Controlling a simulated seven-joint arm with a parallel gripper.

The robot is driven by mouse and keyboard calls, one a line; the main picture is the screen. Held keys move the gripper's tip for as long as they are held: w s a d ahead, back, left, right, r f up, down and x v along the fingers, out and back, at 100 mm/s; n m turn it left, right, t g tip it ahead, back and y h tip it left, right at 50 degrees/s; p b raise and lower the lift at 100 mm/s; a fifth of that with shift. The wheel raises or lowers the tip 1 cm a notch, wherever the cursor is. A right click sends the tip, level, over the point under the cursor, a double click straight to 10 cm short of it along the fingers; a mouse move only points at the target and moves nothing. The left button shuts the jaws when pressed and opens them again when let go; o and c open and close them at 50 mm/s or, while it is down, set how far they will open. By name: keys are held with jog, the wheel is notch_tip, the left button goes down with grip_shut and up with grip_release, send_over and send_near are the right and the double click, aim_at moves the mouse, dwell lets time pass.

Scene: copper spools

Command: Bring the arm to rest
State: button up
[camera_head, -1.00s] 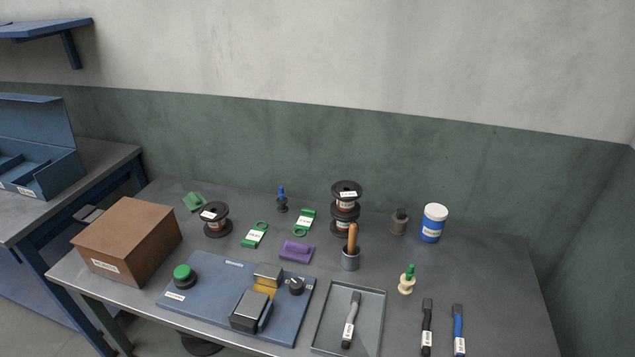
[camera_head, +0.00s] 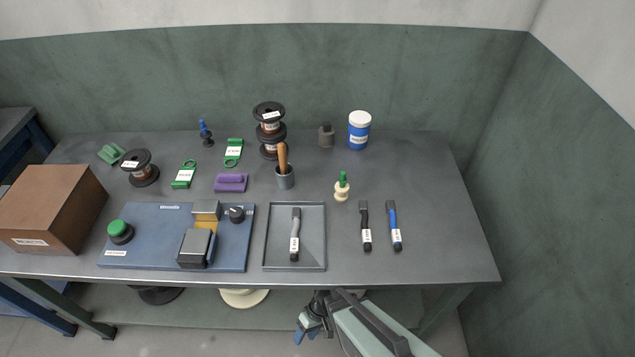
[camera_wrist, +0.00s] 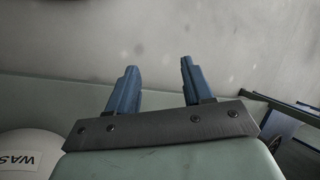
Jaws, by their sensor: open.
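My gripper (camera_head: 306,337) is at the bottom of the head view, low in front of the table (camera_head: 400,272) and apart from its front edge. In the wrist view my gripper (camera_wrist: 158,82) shows two blue fingers spread apart with nothing between them. The wrist view looks past the fingers at a plain grey surface. Part of my arm shows at the lower right of the gripper in the head view.
The tabletop holds a grey tray (camera_head: 267,262), a blue fixture board (camera_head: 150,262), a brown box (camera_head: 50,210), copper spools (camera_head: 138,166) and several tools. A white round object (camera_wrist: 22,158) is at the wrist view's lower left. The table's right end is clear.

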jog(key=s+d+r+m+g+h, duration=0.1)
jog(key=s+d+r+m+h, duration=0.1)
jog(key=d, duration=0.8)
jog(key=s+d+r+m+h, duration=0.1)
jog(key=s+d+r+m, duration=0.3)
jog(key=d, duration=0.6)
jog(key=shift+s+d+g+h, duration=0.2)
jog(key=shift+s+g+h, duration=0.2)
jog(key=shift+s, duration=0.65)
